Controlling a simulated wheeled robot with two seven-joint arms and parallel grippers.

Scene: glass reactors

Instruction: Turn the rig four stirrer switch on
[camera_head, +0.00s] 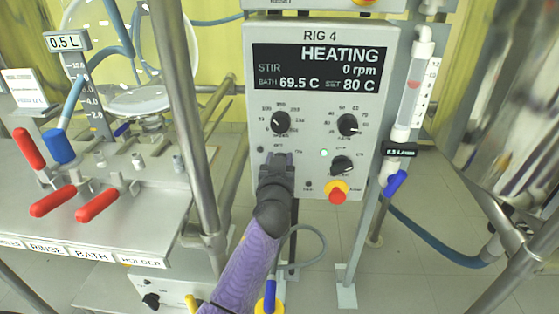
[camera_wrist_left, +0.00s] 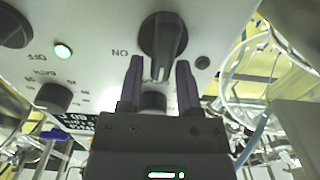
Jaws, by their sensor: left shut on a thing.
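The rig four control box (camera_head: 315,120) shows HEATING, STIR 0 rpm, bath 69.5 C and set 80 C. My left gripper (camera_head: 276,162) reaches its lower left dial, the stirrer switch, and hides it in the head view. In the left wrist view, the black stirrer switch knob (camera_wrist_left: 163,35) has its narrow grip between the fingertips of my left gripper (camera_wrist_left: 160,68), which is shut on it. An ON label (camera_wrist_left: 120,52) is beside the knob. My right gripper is not in view.
A lit green lamp (camera_head: 324,152) and another black switch (camera_head: 342,165) are to the right, above a red stop button (camera_head: 337,196) on yellow. Two dials (camera_head: 280,122) (camera_head: 347,124) are above. A metal post (camera_head: 188,120) and a bench with red-handled valves (camera_head: 97,205) stand left.

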